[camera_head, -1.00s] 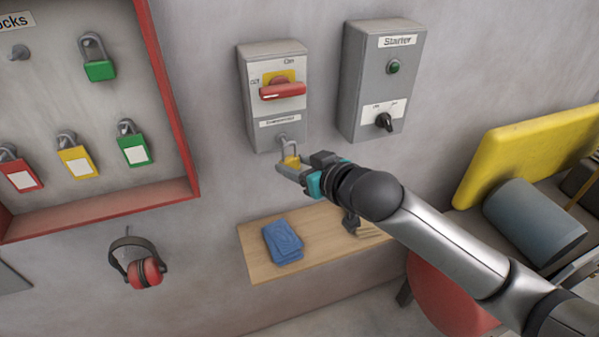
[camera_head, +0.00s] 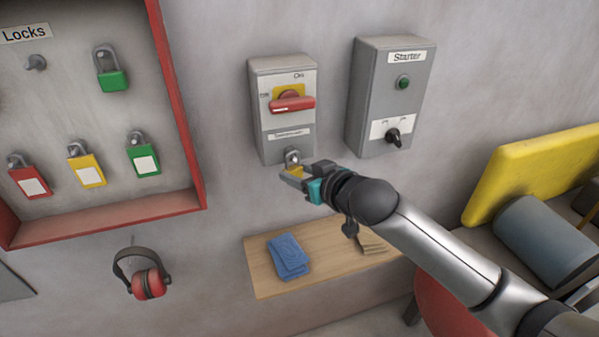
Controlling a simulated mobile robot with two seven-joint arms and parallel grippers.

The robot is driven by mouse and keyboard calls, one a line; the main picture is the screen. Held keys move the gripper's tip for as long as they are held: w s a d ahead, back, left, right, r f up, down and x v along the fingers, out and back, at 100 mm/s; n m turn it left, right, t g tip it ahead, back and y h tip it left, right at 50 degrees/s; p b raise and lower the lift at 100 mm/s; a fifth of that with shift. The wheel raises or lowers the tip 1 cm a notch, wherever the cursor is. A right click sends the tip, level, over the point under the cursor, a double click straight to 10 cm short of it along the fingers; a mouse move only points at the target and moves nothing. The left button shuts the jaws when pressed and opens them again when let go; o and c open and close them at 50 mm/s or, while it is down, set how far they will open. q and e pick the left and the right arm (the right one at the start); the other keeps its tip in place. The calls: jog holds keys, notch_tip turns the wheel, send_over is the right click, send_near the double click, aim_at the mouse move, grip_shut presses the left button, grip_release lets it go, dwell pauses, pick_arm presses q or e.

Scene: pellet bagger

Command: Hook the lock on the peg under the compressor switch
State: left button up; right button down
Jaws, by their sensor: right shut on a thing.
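The compressor switch (camera_head: 283,125) is a grey wall box with a red handle on a yellow plate. A small grey peg (camera_head: 292,156) shows at its lower edge. My right gripper (camera_head: 294,174) is shut on a small yellow lock (camera_head: 296,169), just below the box. The lock's shackle points up and overlaps the peg in the picture. I cannot tell whether the shackle is around the peg or in front of it. The fingers hide much of the lock's body. My left gripper is not in view.
The red-framed lock board (camera_head: 190,150) on the left holds red, yellow and green locks and a bare peg (camera_head: 36,62). The starter box (camera_head: 390,95) is right of the switch. Below are a shelf (camera_head: 330,262) with a blue cloth (camera_head: 288,256), and hanging earmuffs (camera_head: 146,284).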

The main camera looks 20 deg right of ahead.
jog(key=shift+c, duration=1.1)
grip_release()
jog(key=p+v, duration=0.1)
jog(key=v, duration=1.4)
jog(key=shift+s+r, duration=0.1)
